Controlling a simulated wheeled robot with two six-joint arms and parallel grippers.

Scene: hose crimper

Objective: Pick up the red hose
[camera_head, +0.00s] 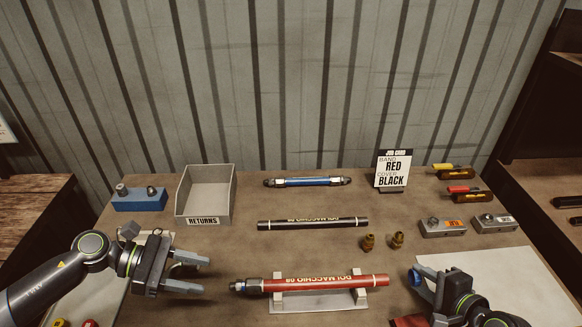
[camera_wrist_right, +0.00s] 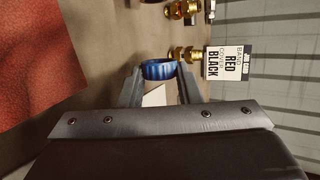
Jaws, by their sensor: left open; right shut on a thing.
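The red hose (camera_head: 330,284) with lettering lies level in a pale cradle (camera_head: 320,303) at the front middle of the bench. A dark and silver fitting (camera_head: 246,287) is on its left end. My left gripper (camera_head: 205,275) is open and empty, left of that fitting and apart from it. My right gripper (camera_head: 415,282) is to the right of the hose's right end, apart from it. In the right wrist view it is shut on a blue ring (camera_wrist_right: 158,70), held between the fingertips.
A black hose (camera_head: 312,224) and a blue hose (camera_head: 307,182) lie behind. A returns bin (camera_head: 205,195) stands back left. Brass fittings (camera_head: 368,242), a job card (camera_head: 393,170) and grey blocks (camera_head: 443,228) are at right. A red surface (camera_wrist_right: 40,45) fills the wrist view's left.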

